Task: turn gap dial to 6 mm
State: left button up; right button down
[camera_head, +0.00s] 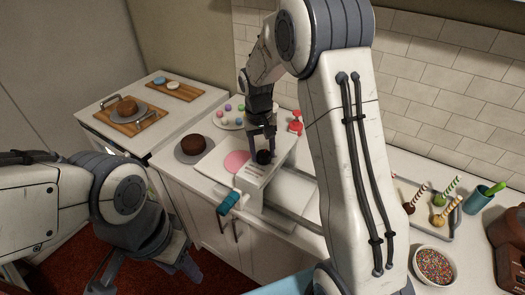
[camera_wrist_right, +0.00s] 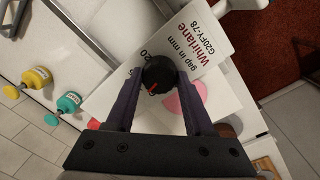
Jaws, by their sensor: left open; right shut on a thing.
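The gap dial is a round black knob (camera_head: 264,157) on the sloping white panel (camera_head: 254,174) of a machine on the counter. In the right wrist view the knob (camera_wrist_right: 158,75) has a red pointer mark, and the panel (camera_wrist_right: 196,42) reads "gap in mm" and "Whirlane". A "20" shows near the knob; I cannot make out the other scale figures, so the setting is unclear. My right gripper (camera_head: 263,153) comes from above and is shut on the knob, one finger each side. My left gripper (camera_head: 146,276) is open and empty, low in front of the cabinets.
A pink disc (camera_head: 236,161) and a teal handle (camera_head: 229,202) are by the panel. A chocolate cake (camera_head: 194,144) stands to the left. A sprinkle bowl (camera_head: 434,265) and cake pops (camera_head: 441,217) are at right. Yellow (camera_wrist_right: 37,77) and teal (camera_wrist_right: 68,102) knobbed pieces show in the wrist view.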

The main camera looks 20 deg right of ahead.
aim_at(261, 155)
jog(key=n, duration=0.6)
jog(key=shift+r+n+t+p, duration=0.1)
jog(key=shift+n+t+p, duration=0.2)
jog(key=shift+n+p, duration=0.1)
jog(key=shift+w, duration=0.1)
dwell(0.3)
jog(key=shift+c, duration=1.4)
grip_release()
notch_tip(261, 155, up, 10)
jog(key=b, duration=0.2)
jog(key=shift+s+a+r, duration=0.2)
jog(key=shift+s+a, duration=0.1)
jog(key=shift+a, duration=0.1)
